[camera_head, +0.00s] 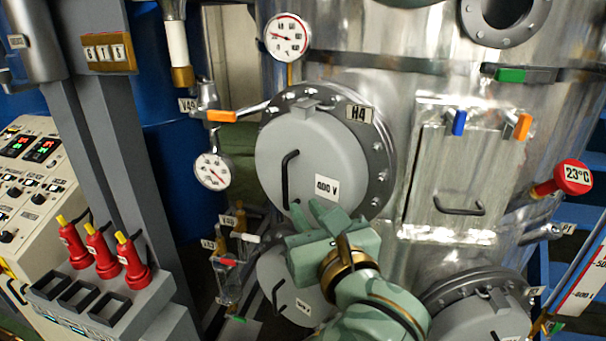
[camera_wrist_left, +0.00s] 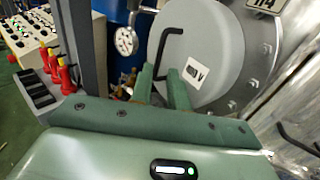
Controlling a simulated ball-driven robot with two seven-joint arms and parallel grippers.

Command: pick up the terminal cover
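The terminal cover (camera_head: 310,160) is a round grey lid with a black bar handle (camera_head: 287,178) and a "400 V" label, seated on a bolted flange marked H4. It also fills the upper middle of the left wrist view (camera_wrist_left: 208,45), with its handle (camera_wrist_left: 163,45) upright there. My left gripper (camera_head: 311,208) is green and is in front of the cover's lower edge, below and right of the handle. Its two fingers (camera_wrist_left: 160,84) are apart with nothing between them, pointing towards the cover below the handle. My right gripper does not show.
Similar round covers sit lower on the tank (camera_head: 290,285) and at the lower right (camera_head: 480,320). Gauges (camera_head: 287,37) and a valve with an orange handle (camera_head: 221,116) are near the cover. A grey column and red plugs (camera_head: 103,255) stand at left.

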